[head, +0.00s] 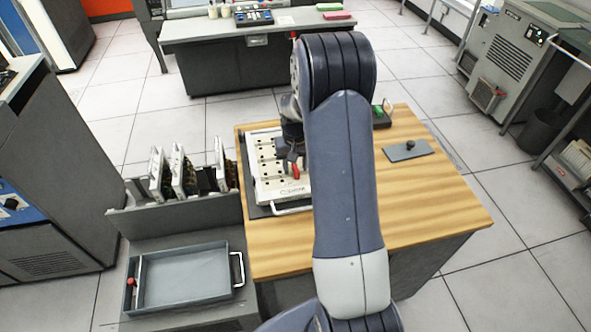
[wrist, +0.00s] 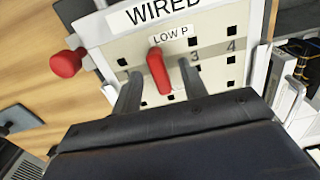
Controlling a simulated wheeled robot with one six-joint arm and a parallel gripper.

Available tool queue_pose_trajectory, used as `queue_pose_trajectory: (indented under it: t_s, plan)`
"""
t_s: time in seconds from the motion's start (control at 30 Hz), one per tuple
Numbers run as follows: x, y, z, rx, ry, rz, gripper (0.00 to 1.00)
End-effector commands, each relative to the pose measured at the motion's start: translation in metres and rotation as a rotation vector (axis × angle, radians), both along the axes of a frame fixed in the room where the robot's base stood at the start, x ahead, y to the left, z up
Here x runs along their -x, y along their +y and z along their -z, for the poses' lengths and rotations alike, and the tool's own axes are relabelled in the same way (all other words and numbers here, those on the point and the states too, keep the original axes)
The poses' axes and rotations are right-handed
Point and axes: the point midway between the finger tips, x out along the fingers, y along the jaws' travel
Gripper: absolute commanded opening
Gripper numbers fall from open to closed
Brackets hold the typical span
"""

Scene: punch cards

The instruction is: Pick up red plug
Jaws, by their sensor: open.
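A red plug (wrist: 158,72) with a long rounded grip stands on a cream board (wrist: 115,45) beneath a "LOW P" label in the wrist view. In the head view a red piece (head: 295,170) shows at the board (head: 268,188), just below my gripper. My gripper (wrist: 161,80) is open, with one finger on each side of the red plug. I see gaps between plug and fingers; contact is not visible. The arm hides the board's right part in the head view.
A red round knob (wrist: 67,63) sticks out beside the board. A grey plate with a dark knob (head: 408,150) lies on the wooden table (head: 440,205). Upright cards (head: 178,172) stand in a rack to the left, behind a grey tray (head: 185,272). The table's right side is mostly clear.

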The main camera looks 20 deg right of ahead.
Motion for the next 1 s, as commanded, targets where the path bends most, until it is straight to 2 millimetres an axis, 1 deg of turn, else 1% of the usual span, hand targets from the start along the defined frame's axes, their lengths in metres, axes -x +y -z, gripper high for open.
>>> queue_pose_trajectory:
  t_s: [0.07,0.1,0.5,0.6,0.87,0.97,1.0]
  plan:
    - [0.000,0.000,0.000,0.000,0.000,0.000,0.41]
    - [0.000,0.000,0.000,0.000,0.000,0.000,0.39]
    - [0.000,0.000,0.000,0.000,0.000,0.000,0.07]
    - [0.000,0.000,0.000,0.000,0.000,0.000,0.00]
    - [0.000,0.000,-0.003,0.000,-0.001,0.000,0.00]
    - [-0.001,0.000,-0.011,0.001,-0.004,0.000,0.00]
    - [-0.001,0.000,-0.017,0.001,-0.004,0.000,0.00]
